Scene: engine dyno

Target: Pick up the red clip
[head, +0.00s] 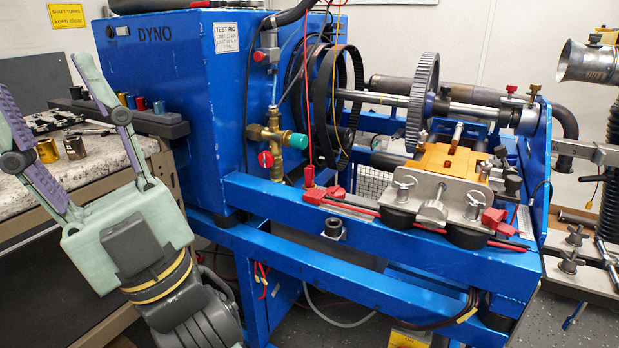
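Red clips sit on the blue frame of the test rig. One red clip (325,194) is at the left end of the front rail, with a red lead rising from it. Another red clip (495,222) is at the right, beside the steel clamp plate, near a red cable. I cannot tell which one the task means. My gripper (45,88) is at the far left, pointing up, with its fingers spread wide and nothing between them. It is well apart from both clips, in front of the bench.
The blue dyno cabinet (180,75) stands between my gripper and the rail. A brass valve (268,137), gear wheel (422,100) and orange block (449,161) crowd the rig. A stone-topped bench (100,157) with small parts is at left. A hose (340,322) hangs below.

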